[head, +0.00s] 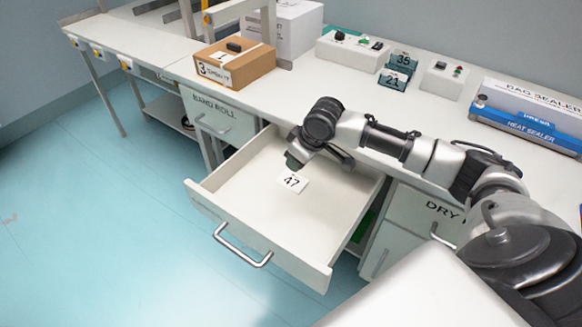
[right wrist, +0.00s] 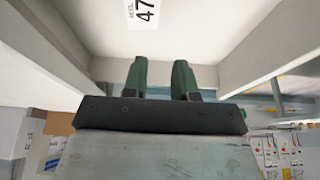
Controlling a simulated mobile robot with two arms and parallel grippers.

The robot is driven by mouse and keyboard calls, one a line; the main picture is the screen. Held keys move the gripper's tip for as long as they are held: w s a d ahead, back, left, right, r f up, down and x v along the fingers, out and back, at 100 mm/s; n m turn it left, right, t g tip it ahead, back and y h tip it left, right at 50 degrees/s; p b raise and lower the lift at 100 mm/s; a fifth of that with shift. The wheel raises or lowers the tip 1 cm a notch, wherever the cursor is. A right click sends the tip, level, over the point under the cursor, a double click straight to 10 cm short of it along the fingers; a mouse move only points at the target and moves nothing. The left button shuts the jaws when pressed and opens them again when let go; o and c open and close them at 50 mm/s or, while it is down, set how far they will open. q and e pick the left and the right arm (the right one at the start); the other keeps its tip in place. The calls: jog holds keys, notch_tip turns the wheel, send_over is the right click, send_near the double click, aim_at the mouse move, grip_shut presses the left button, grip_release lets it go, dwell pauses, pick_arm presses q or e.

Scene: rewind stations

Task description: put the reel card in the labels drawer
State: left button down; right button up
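The reel card (head: 293,181), a small white card marked 47, lies flat on the floor of a pulled-out white drawer (head: 262,222). The drawer's front label is not visible, so I cannot read its name. My right gripper (head: 294,163) is inside the drawer, just behind the card. In the right wrist view, the green fingers of the right gripper (right wrist: 160,75) are apart with nothing between them, and the card (right wrist: 142,12) is beyond their tips, not touched. My left gripper is not in view.
A closed drawer marked BAND ROLL (head: 215,117) is at left, and one starting DRY (head: 425,212) is at right. The bench top holds a cardboard box (head: 232,65), cards 35 (head: 403,60) and 21 (head: 393,80), and a heat sealer (head: 527,125). The floor at left is clear.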

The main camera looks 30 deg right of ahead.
jog(key=v, duration=0.4)
dwell(0.4)
